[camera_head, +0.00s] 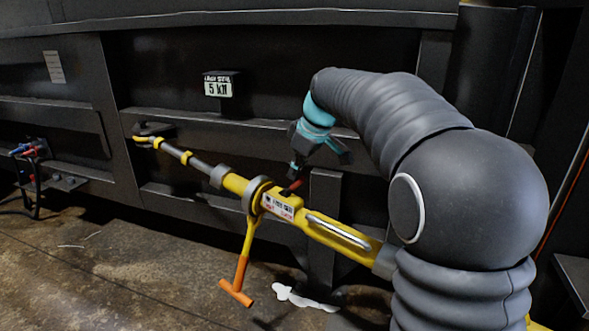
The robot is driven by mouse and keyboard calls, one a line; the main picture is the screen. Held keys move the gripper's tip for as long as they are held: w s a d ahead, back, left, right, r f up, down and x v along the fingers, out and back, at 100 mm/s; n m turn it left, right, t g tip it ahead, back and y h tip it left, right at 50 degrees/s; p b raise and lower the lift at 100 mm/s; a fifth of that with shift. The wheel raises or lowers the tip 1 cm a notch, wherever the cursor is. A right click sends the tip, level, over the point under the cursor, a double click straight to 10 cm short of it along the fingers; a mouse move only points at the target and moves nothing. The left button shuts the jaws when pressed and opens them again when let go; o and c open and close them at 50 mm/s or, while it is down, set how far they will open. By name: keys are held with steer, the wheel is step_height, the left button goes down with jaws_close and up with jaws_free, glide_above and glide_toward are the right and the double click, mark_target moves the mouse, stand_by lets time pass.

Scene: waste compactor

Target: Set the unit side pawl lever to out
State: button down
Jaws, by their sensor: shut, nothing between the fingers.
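A yellow ratchet tensioner (235,184) runs diagonally across the front of the dark compactor wall. It has a round grey ratchet housing (256,193), a labelled plate (279,205) and an orange T-handle (238,281) hanging down. A small red lever (296,184) stands up from the tensioner just right of the housing; I take it for the pawl lever. My gripper (294,172) is shut, pointing down with its tips right at the red lever. The tips look close to or touching it; I cannot tell which. They partly hide the lever's top.
My arm covers the right side of the view. The tensioner's upper left end hooks to a wall bracket (153,129). A "5 kN" sign (218,89) sits on the wall. Hoses with red and blue fittings (30,149) are at left. The floor in front (130,265) is mostly clear, with a white patch (300,298).

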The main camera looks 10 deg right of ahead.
step_height(320, 180, up, 11)
steer(key=s+p, duration=0.2)
steer(key=p, duration=0.1)
steer(key=f+m, duration=0.1)
steer(key=d+f+m, duration=0.1)
steer(key=f+m, duration=0.1)
steer(key=f, duration=0.1)
steer(key=shift+w+d+m+h, duration=0.3)
steer(key=shift+d+m, duration=0.05)
steer(key=shift+m, duration=0.05)
steer(key=s+d+f+m+h, duration=0.1)
steer(key=s+f, duration=0.3)
steer(key=s, duration=0.6)
steer(key=s+d+f+m+t, duration=0.1)
steer(key=s+d+f+m, duration=0.1)
steer(key=s, duration=0.9)
steer(key=s+d+f+m+t+h, duration=0.1)
steer(key=s+f+m, duration=0.2)
steer(key=s+f, duration=0.3)
steer(key=shift+s+d+m+h, duration=0.3)
steer(key=shift+s+d, duration=0.05)
steer(key=shift+s, duration=2.05)
steer(key=shift+d, duration=0.1)
